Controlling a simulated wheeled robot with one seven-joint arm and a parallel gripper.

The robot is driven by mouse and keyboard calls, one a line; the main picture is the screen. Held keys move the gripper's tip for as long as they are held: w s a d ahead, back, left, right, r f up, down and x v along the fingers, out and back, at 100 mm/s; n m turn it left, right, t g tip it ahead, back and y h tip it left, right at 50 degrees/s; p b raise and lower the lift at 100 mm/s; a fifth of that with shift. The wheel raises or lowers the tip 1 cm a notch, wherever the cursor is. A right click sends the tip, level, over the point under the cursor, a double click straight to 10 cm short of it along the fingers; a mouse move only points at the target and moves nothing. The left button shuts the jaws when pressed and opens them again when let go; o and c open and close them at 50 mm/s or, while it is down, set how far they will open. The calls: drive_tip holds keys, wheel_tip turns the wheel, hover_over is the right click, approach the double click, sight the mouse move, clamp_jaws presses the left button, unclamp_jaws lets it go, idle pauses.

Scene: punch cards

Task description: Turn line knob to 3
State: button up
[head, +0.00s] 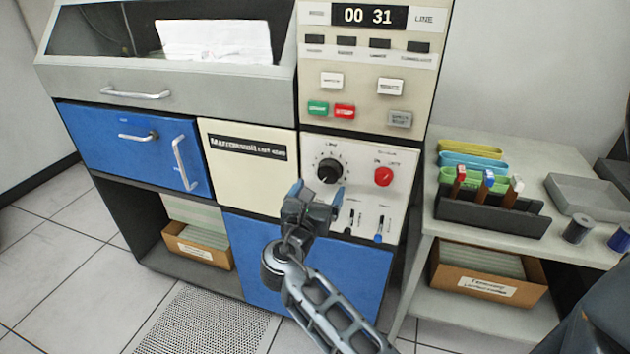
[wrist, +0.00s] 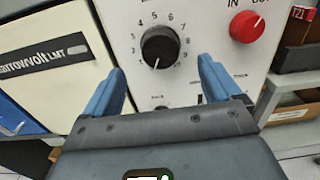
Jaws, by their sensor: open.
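The line knob (head: 329,171) is a black round knob on the cream control panel, with a ring of numbers around it. My gripper (head: 313,192) is in front of the panel, just below the knob in the head view. In the wrist view my gripper (wrist: 160,88) shows two blue fingers apart, with nothing between them. The fingers appear short of the knob and not touching it.
A red knob (head: 383,176) sits right of the line knob. Small switches (head: 379,224) are below it. Green (head: 318,108) and red (head: 344,111) buttons and a display reading 00 31 (head: 369,16) are above. A side table (head: 470,245) with racks stands right.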

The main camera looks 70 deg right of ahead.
sight(327, 176)
drive_tip(key=d, duration=0.6)
drive_tip(key=shift+w+d, duration=0.25)
drive_tip(key=shift+d, duration=0.1)
drive_tip(key=shift+c, duration=0.2)
drive_tip(key=c, duration=1)
drive_tip(key=shift+m, duration=0.4)
